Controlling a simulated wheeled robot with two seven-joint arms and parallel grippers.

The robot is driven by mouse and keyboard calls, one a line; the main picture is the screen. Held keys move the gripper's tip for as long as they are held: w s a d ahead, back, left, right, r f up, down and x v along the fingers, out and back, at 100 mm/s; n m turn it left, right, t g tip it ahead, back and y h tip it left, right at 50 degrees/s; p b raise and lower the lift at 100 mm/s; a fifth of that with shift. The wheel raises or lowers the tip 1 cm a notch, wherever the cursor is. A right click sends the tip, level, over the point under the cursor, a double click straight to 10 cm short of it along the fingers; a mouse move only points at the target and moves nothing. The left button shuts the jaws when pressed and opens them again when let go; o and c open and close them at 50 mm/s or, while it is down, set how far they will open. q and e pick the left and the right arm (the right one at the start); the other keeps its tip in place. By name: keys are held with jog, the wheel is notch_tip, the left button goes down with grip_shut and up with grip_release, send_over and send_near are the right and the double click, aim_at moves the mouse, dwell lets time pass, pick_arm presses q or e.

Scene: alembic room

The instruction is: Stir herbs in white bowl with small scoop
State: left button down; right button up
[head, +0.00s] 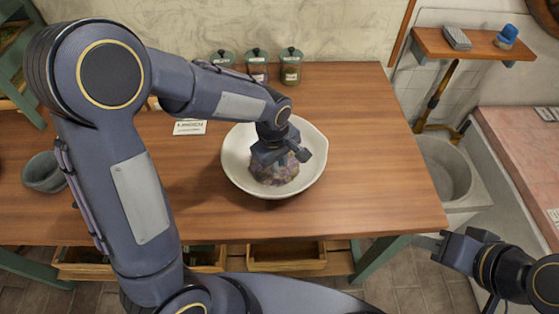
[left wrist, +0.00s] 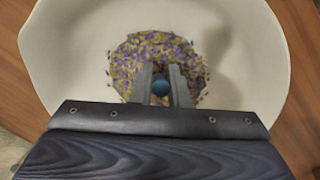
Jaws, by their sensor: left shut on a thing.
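The white bowl (head: 312,172) stands on the wooden table; it also fills most of the left wrist view (left wrist: 62,50). A mound of purple and yellow herbs (head: 272,178) lies in its middle, also seen in the left wrist view (left wrist: 135,58). My left gripper (head: 274,160) points down over the herbs inside the bowl. In the left wrist view, its fingers are shut on the small scoop (left wrist: 160,87), of which only a round blue end shows. The scoop's lower part is hidden. My right gripper (head: 440,247) is apart from the table at lower right; its finger gap is unclear.
Several green-lidded jars (head: 290,72) stand at the table's back edge, with a white label card (head: 189,127) nearer. A grey bowl (head: 44,172) is at the far left. The table right of the white bowl is clear. A wall shelf (head: 475,47) hangs at upper right.

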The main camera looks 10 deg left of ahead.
pick_arm(q)
jog(key=c, duration=0.9)
grip_release()
jog(key=shift+s+d+r+p, duration=0.15)
jog(key=shift+s+r+p, duration=0.1)
jog(key=shift+r+p, duration=0.25)
jog(key=shift+s+d+r+p, duration=0.2)
jog(key=shift+r+p, duration=0.15)
jog(key=shift+r, duration=0.4)
jog(key=shift+s+d+r+p, duration=0.15)
jog(key=shift+s+r+p, duration=0.1)
jog(key=shift+r+p, duration=0.25)
jog(key=shift+r, duration=0.2)
jog(key=r, duration=0.1)
jog(key=s+r+p, duration=0.1)
jog(key=d+r+p, duration=0.1)
jog(key=shift+s+r, duration=0.15)
